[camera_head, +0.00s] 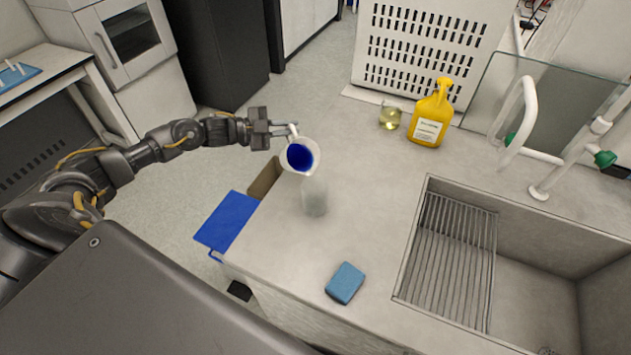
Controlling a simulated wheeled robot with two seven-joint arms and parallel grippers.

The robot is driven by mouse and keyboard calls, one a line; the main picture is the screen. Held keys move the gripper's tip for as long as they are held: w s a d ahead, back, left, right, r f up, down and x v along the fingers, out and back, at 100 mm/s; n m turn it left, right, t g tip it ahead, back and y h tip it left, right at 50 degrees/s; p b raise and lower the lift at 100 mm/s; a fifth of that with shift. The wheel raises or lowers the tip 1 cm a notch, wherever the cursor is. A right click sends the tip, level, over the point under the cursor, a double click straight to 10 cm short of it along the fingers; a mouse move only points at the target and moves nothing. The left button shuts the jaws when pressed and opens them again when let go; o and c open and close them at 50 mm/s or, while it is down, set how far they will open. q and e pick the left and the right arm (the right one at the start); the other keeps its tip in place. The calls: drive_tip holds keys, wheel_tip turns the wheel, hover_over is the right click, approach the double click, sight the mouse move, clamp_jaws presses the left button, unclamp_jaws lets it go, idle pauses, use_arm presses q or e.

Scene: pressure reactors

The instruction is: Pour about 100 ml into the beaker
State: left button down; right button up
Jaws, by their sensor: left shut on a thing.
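My left gripper (284,131) is shut on the handle of a white jug (313,148) that holds deep blue liquid. The jug is held above the counter's left edge, with its open mouth toward the camera; it looks tilted. A clear, empty-looking beaker (314,198) stands on the counter just below the jug in the picture. Its upper part is partly hidden by the jug. I cannot make out a stream or any blue liquid in the beaker. My right gripper is not in view.
A glass beaker with yellowish liquid (390,118) and a yellow container (432,115) stand at the back of the counter. A blue sponge (345,283) lies near the front edge. A sink (411,270) with taps is at right. The counter's middle (365,190) is clear.

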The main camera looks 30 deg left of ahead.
sight(292, 127)
use_arm(q)
drive_tip(key=shift+s+d+r+m+p, duration=0.1)
drive_tip(key=shift+d+r+m+p, duration=0.1)
drive_tip(key=shift+r, duration=0.15)
drive_tip(key=shift+s+d+r+m+p, duration=0.1)
drive_tip(key=shift+r+m+p, duration=0.1)
drive_tip(key=shift+r, duration=0.15)
drive_tip(key=shift+d+r, duration=0.1)
drive_tip(key=shift+r, duration=0.15)
drive_tip(key=shift+s+d+r+m+y+p, duration=0.15)
drive_tip(key=shift+r+m+p, duration=0.05)
drive_tip(key=shift+r+m, duration=0.15)
drive_tip(key=shift+s+d+r+m+y+p, duration=0.1)
drive_tip(key=shift+r+m+y+p, duration=0.1)
drive_tip(key=shift+m, duration=0.15)
drive_tip(key=shift+s+d+r, duration=0.1)
drive_tip(key=shift+s+d, duration=0.05)
drive_tip(key=shift+s+d+r+m+y+p, duration=0.25)
drive_tip(key=shift+s+d+r+m+p, duration=0.1)
drive_tip(key=shift+d+r+m, duration=0.25)
idle(1.4)
